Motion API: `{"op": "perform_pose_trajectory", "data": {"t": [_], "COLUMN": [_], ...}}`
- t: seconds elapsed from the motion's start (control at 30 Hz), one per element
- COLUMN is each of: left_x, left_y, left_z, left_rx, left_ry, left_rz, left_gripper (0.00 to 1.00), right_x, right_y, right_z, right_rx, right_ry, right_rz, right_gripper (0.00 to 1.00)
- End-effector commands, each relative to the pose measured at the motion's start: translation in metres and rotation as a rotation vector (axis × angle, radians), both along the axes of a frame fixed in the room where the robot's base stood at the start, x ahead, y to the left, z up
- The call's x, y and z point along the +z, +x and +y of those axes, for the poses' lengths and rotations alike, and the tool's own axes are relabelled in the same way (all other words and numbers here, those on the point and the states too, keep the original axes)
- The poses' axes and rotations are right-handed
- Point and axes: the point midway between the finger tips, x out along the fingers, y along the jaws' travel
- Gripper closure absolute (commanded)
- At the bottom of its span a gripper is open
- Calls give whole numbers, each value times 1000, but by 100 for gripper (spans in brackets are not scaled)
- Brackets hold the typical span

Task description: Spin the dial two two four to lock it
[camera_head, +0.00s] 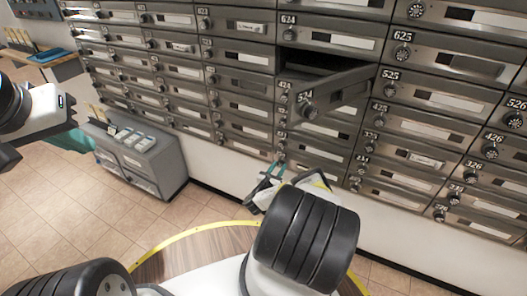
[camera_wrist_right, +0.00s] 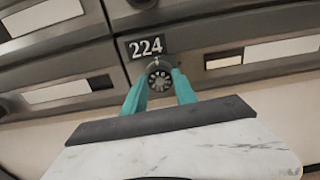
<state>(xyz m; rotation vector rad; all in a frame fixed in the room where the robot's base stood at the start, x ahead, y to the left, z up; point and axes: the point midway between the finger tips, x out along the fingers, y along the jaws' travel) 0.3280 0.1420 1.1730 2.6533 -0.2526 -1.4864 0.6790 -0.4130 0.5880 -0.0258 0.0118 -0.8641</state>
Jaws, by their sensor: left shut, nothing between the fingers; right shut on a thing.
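The round dark dial (camera_wrist_right: 158,76) sits just below the 224 plate on a metal mailbox door in the right wrist view. My right gripper (camera_wrist_right: 159,84) has its two teal fingers on either side of the dial and is shut on it. In the head view my right gripper (camera_head: 276,168) reaches the low part of the mailbox wall, where the dial is too small to read. The digits on the dial are not legible.
Above the right gripper, the 524 mailbox door (camera_head: 335,92) stands swung open and juts out. A grey cabinet (camera_head: 150,165) with small items on top stands against the wall at left. The tiled floor (camera_head: 60,205) between is clear.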

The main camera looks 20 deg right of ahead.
Motion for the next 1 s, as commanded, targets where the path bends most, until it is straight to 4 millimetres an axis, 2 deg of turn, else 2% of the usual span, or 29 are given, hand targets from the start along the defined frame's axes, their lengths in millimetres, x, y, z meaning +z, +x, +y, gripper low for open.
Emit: {"op": "perform_pose_trajectory", "data": {"t": [0.27,0.3,0.37,0.4,0.73,1.0], "left_x": [0,0,0,0,0,0], "left_y": [0,0,0,0,0,0], "left_z": [0,0,0,0,0,0], "left_rx": [0,0,0,0,0,0], "left_ry": [0,0,0,0,0,0], "left_rz": [0,0,0,0,0,0], "left_gripper": [100,100,100,100,100,100], "right_x": [-1,-1,-1,-1,0,-1], "right_y": [0,0,0,0,-2,-27], "right_z": [1,1,1,1,3,34], "right_rx": [2,2,1,1,1,4], "right_ry": [0,1,0,0,0,2], "right_rz": [1,2,1,1,1,3], "right_gripper": [100,58,47,44,44,44]}}
